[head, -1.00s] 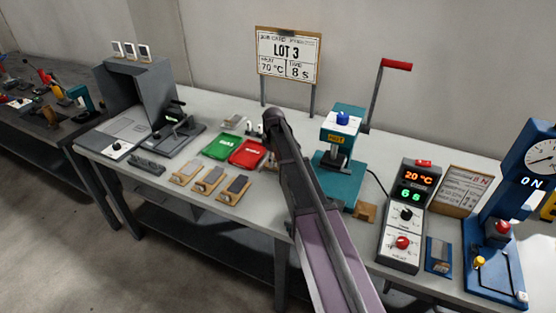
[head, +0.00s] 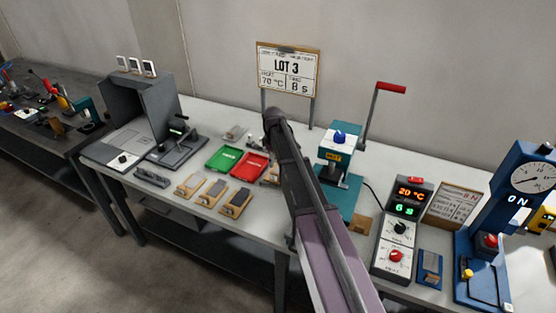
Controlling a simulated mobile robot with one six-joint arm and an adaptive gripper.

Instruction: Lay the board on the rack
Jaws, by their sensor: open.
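Several small wooden pieces lie in a row at the bench's front left. The left board (head: 189,186), the middle board (head: 212,192) and the right board (head: 236,202) each carry a greyish piece on top. I cannot tell which one the task calls the board. A low dark slotted block (head: 152,177) left of them may be the rack. My arm rises across the middle of the view, over the bench. My gripper is not visible; the arm hides that area, so I cannot see whether anything is near its fingers.
A green tray (head: 223,159) and a red tray (head: 250,166) sit behind the boards. A teal press (head: 341,155) with a red-tipped lever stands right of my arm. The controller (head: 403,230) reads 20 °C and 6 s. A lot sign (head: 288,72) shows 70 °C, 8 s.

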